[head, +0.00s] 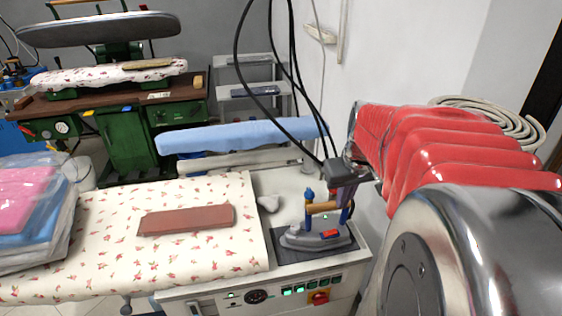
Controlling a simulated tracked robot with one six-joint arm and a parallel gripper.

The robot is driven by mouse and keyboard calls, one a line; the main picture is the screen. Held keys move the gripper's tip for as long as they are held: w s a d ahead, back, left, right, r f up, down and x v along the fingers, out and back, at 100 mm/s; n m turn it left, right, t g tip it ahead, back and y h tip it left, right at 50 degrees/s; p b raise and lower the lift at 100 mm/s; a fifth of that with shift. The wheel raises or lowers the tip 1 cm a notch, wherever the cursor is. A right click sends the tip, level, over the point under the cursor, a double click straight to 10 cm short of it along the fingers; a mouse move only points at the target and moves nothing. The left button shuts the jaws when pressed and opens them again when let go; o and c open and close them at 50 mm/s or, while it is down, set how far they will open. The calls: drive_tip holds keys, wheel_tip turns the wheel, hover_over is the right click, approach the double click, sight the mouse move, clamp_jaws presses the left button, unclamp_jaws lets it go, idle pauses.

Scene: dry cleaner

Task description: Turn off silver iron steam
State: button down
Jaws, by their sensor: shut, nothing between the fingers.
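The silver iron (300,238) rests on a dark pad (290,254) at the right end of the ironing table. It has a wooden handle (322,207), blue parts and a red piece low on its right side. The table's front panel (220,304) carries a round gauge (257,296), several green-lit switches (298,288) and a red knob on a yellow plate (318,298). My gripper (343,203) is shut and empty, pointing down at the right end of the iron's handle. It partly hides that end; I cannot tell whether they touch.
A reddish-brown block (186,220) lies on the floral ironing cover (110,235). Bagged folded clothes (30,210) are at left. Black cables (275,75) hang behind the iron. A blue padded board (240,135) and a green press (130,140) stand behind. A white wall (420,50) is close at right.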

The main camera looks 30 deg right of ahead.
drive_tip(key=s+a+r+n+t, duration=0.1)
drive_tip(key=s+a, duration=0.2)
drive_tip(key=a, duration=1)
drive_tip(key=s+a+r+n+t+y, duration=0.1)
drive_tip(key=s+a, duration=0.3)
drive_tip(key=a, duration=0.8)
drive_tip(key=shift+s+a+n+t, duration=0.25)
drive_tip(key=shift+a+n+t, duration=0.1)
drive_tip(key=shift+n, duration=0.35)
drive_tip(key=shift+a, duration=0.1)
